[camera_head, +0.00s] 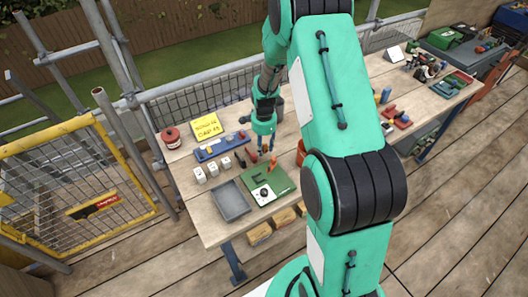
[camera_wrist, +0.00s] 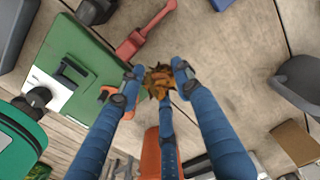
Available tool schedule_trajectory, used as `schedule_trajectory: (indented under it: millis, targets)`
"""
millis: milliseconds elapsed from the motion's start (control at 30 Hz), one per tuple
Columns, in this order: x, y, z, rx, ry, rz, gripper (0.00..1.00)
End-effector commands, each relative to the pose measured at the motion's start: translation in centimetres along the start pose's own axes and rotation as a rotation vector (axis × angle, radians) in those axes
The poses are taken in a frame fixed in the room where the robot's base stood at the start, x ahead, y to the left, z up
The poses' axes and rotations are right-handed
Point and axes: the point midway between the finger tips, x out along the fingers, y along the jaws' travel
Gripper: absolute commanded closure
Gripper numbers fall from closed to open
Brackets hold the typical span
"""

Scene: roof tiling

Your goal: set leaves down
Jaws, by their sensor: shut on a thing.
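A small clump of brown-orange leaves (camera_wrist: 159,79) is between the blue fingertips of my gripper (camera_wrist: 157,83) in the wrist view. The fingers close around the clump, and their tips partly cover it. In the head view my gripper (camera_head: 266,143) hangs over the workbench (camera_head: 190,205), behind the green board. I cannot clearly make out the leaves there. The wrist view shows bare wood beyond the clump; the gap beneath it cannot be judged.
A green board (camera_head: 281,181) and an empty grey tray (camera_head: 230,202) lie at the bench's front. A blue rack (camera_head: 222,147), white blocks (camera_head: 200,175), a yellow sign (camera_head: 206,126) and a red spool (camera_head: 171,137) stand left. A red-handled tool (camera_wrist: 143,36) lies near the gripper.

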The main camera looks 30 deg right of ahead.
Motion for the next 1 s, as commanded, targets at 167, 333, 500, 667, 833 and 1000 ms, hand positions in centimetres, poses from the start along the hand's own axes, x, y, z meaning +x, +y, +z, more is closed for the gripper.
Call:
schedule_trajectory:
  millis: [167,333,500,667,833,1000]
  targets:
    - [2.2,0.1,0.0,0.000,0.000,0.001,0.79]
    - [3.1,0.0,0.0,0.000,0.000,0.001,0.79]
    - [3.0,0.0,0.0,0.000,0.000,0.000,0.79]
    - [3.2,0.0,0.0,0.000,0.000,0.001,0.79]
    - [3.3,0.0,0.0,0.000,0.000,0.000,0.49]
    - [3.3,0.0,0.0,0.000,0.000,0.000,0.48]
